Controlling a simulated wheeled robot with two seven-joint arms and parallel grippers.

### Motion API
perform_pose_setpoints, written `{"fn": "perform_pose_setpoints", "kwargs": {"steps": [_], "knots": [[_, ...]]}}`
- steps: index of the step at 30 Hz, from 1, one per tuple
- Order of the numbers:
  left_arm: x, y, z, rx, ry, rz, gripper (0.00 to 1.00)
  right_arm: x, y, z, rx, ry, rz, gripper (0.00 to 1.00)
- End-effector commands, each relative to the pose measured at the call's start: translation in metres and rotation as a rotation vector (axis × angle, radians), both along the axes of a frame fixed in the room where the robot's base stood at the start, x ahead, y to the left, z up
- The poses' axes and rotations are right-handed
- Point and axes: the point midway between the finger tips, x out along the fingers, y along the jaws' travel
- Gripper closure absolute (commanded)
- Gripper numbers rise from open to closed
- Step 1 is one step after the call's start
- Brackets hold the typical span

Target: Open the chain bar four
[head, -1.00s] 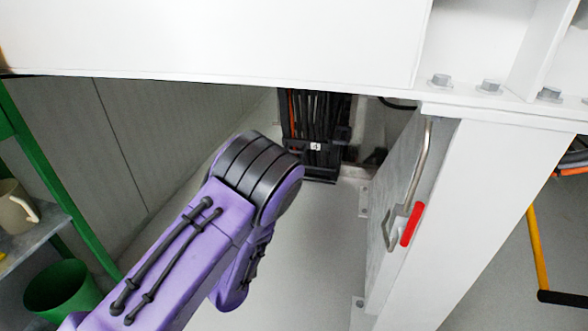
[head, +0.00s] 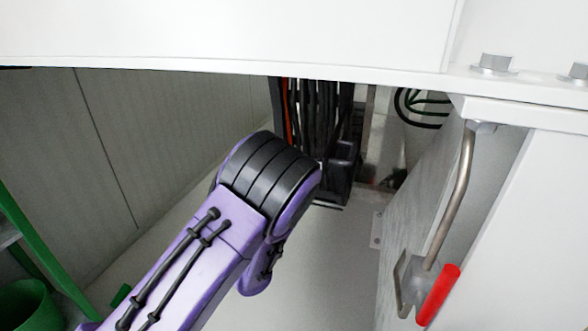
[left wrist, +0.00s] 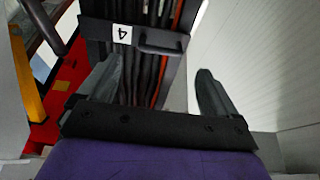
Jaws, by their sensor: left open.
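Chain bar four, a black crossbar with a white tag marked 4 (left wrist: 122,33) and a black handle (left wrist: 162,46), spans a bundle of black and orange cables in the left wrist view. The tag appears upside down. My left gripper (left wrist: 158,72) is open and empty. Its two dark fingers point toward the bar, one on either side of the handle in the picture, and no contact shows. In the head view the cable bundle (head: 325,105) hangs behind my purple left arm, which hides the tag and part of the bar. My right gripper is not in view.
A white beam (head: 220,35) crosses above my left arm. At right stands a white post with a bent metal rod (head: 459,190) and red-handled latch (head: 438,295). A green bin (head: 25,305) is at lower left. A panelled wall (head: 150,150) lies left of the cables.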

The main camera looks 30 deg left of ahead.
Motion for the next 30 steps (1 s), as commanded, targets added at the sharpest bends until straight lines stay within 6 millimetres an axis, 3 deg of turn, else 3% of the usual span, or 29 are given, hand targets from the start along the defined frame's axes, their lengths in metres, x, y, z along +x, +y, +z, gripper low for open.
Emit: {"fn": "perform_pose_setpoints", "kwargs": {"steps": [6, 10, 21, 23, 28, 30], "knots": [[0.045, 0.012, 0.018, -0.002, -0.006, 0.003, 0.07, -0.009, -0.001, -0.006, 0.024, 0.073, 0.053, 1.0], [0.064, 0.016, 0.026, -0.002, -0.004, 0.001, 0.07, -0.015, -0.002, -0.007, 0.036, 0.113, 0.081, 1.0], [0.075, 0.017, 0.032, 0.0, 0.0, -0.001, 0.07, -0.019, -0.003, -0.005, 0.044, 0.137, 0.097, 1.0], [0.075, 0.017, 0.032, 0.0, 0.0, -0.001, 0.24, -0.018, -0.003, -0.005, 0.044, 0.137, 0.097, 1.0], [0.075, 0.017, 0.032, 0.0, 0.0, -0.001, 0.79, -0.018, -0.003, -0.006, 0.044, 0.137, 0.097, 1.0], [0.075, 0.017, 0.032, 0.0, 0.0, -0.001, 0.79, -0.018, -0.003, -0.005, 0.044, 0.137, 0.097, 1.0]]}}
